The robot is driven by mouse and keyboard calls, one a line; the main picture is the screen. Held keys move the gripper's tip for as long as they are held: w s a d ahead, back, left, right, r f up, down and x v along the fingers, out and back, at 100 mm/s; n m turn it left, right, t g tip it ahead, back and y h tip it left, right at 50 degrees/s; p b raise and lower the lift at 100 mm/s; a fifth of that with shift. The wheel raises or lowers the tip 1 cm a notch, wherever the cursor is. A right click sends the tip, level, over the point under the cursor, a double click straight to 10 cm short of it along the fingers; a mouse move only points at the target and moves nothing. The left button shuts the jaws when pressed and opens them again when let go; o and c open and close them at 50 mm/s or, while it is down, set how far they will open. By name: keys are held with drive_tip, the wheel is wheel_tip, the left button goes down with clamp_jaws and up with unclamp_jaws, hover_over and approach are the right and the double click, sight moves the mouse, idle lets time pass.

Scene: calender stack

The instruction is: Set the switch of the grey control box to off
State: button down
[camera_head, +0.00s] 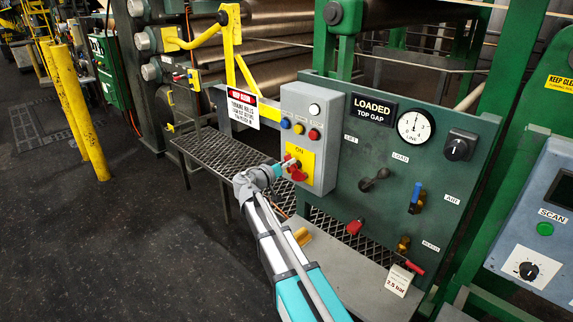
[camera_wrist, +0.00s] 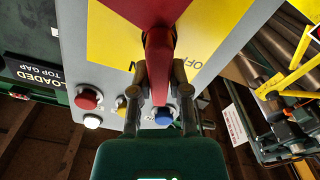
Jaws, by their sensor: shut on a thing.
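The grey control box (camera_head: 323,110) is mounted at the left end of the green panel. Its lower front has a yellow plate (camera_head: 304,154) marked ON at the top, with a red switch (camera_head: 298,174) on it. In the wrist view, the picture is turned over and the red switch handle (camera_wrist: 158,52) runs between my two fingers. My gripper (camera_wrist: 160,78) is shut on this handle. In the head view my gripper (camera_head: 281,169) reaches the switch from the lower left and partly covers it. The plate also shows OFF lettering in the wrist view.
Several coloured buttons and a white lamp (camera_head: 314,109) sit above the switch. The green panel (camera_head: 353,146) carries a gauge (camera_head: 415,126), a black knob (camera_head: 460,145) and valve handles. A mesh step (camera_head: 225,157) lies below. Yellow posts (camera_head: 84,112) stand on the open floor at left.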

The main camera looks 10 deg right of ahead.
drive_tip(key=shift+w+a+f+n+b, duration=0.15)
drive_tip(key=shift+f+n+b, duration=0.25)
drive_tip(key=shift+n, duration=1.75)
drive_tip(key=shift+w+f+n+b, duration=0.2)
drive_tip(key=shift+f+n+b, duration=0.2)
drive_tip(key=shift+n, duration=1.7)
drive_tip(key=shift+w+a+f+n+b, duration=0.1)
drive_tip(key=shift+w+f+n+b, duration=0.2)
drive_tip(key=shift+n, duration=1.85)
drive_tip(key=shift+s+f, duration=0.1)
drive_tip(key=c, duration=0.6)
unclamp_jaws()
drive_tip(key=shift+a, duration=0.1)
